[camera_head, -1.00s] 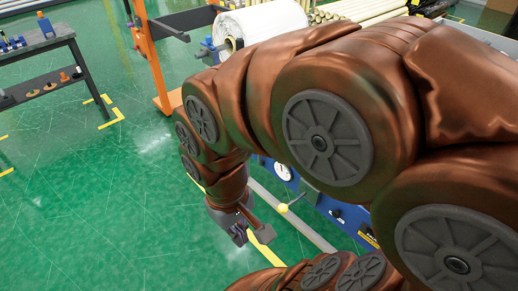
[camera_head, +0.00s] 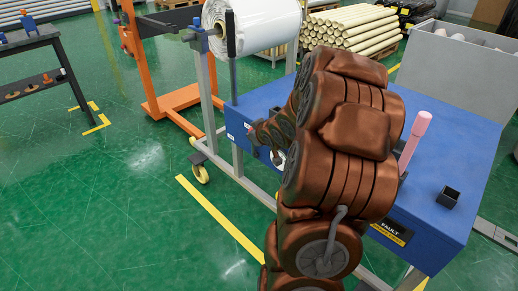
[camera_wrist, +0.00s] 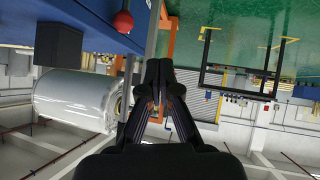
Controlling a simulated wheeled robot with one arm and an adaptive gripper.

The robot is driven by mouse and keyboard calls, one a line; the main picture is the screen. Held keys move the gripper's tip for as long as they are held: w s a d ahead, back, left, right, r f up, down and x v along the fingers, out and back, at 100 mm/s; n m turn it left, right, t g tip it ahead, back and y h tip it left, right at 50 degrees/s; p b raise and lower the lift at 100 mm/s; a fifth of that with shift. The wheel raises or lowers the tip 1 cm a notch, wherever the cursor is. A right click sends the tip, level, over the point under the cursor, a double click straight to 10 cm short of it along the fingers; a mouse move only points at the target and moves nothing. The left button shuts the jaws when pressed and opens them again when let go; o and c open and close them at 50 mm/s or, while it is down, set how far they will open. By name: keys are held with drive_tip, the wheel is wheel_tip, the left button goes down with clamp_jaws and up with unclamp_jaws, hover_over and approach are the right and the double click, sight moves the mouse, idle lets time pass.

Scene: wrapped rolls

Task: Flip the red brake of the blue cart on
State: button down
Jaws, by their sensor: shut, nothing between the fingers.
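The blue cart (camera_head: 470,160) stands at the right in the head view, with a blue top, a grey frame and a yellow-wheeled caster (camera_head: 201,174). A pink-red upright rod (camera_head: 415,142) stands at the cart beside my arm. In the wrist view, which looks upside down, a red ball knob (camera_wrist: 123,22) shows against the blue surface (camera_wrist: 75,8). I cannot tell which red part is the brake. My gripper (camera_wrist: 158,66) is shut and empty, apart from the knob in the picture.
A white wrapped roll (camera_head: 255,30) sits at the cart's back end; it also shows in the wrist view (camera_wrist: 75,98). An orange stand (camera_head: 150,75) is behind it. A dark table (camera_head: 30,40) is at far left. The green floor (camera_head: 90,210) at left is clear.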

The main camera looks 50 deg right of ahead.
drive_tip(key=s+d+f+t+b, duration=0.3)
drive_tip(key=d+f+t+b, duration=0.3)
drive_tip(key=d+f, duration=0.1)
drive_tip(key=shift+d+f+m+b, duration=0.3)
drive_tip(key=shift+d+f+b, duration=0.1)
drive_tip(key=shift+d, duration=0.25)
drive_tip(key=b+x, duration=0.1)
drive_tip(key=x, duration=0.9)
drive_tip(key=shift+r, duration=0.2)
